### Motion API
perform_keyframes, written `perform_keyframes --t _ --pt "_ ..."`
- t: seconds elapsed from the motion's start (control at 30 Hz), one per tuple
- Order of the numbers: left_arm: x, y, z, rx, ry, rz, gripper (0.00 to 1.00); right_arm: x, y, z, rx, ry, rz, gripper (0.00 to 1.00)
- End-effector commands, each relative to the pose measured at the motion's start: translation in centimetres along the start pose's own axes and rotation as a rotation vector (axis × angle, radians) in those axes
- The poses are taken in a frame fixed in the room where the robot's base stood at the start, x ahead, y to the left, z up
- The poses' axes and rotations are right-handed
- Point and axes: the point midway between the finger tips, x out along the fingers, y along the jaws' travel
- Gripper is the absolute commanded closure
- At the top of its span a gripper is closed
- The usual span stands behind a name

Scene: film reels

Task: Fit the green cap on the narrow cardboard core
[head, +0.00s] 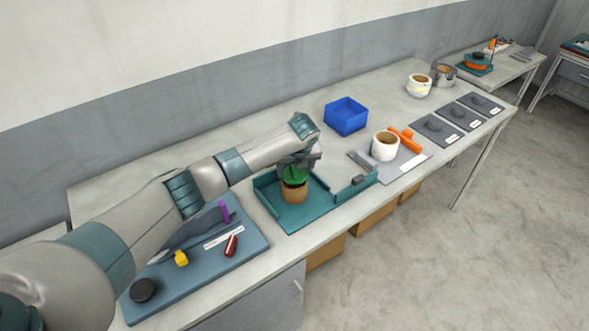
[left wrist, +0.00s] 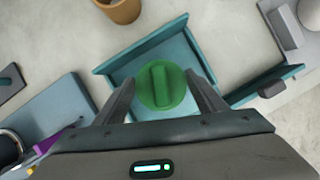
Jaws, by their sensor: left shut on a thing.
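The green cap (head: 293,174) is held in my left gripper (head: 297,161). It also shows in the left wrist view (left wrist: 160,87) as a round disc with a raised bar, between the two fingers. In the head view a tan cardboard core (head: 295,193) stands upright in the teal tray (head: 318,217), right below the cap. I cannot tell whether cap and core touch. In the wrist view the cap hides whatever lies under it. Another brown cylinder (left wrist: 118,10) stands outside the tray at the top of that view. My right gripper is not in view.
A blue bin (head: 346,116) stands behind the tray. To the right are a white cylinder (head: 385,147) and an orange part (head: 404,139) on a grey plate. A blue board (head: 197,269) with small coloured items lies at the left. The table's front edge is close to the tray.

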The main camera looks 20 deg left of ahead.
Motion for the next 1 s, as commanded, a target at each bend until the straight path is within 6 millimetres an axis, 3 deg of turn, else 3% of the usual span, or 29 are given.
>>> perform_keyframes --t 1.0 --pt "1.5 0.0 -0.6 0.0 0.0 0.0 0.58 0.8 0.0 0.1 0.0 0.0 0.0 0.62"
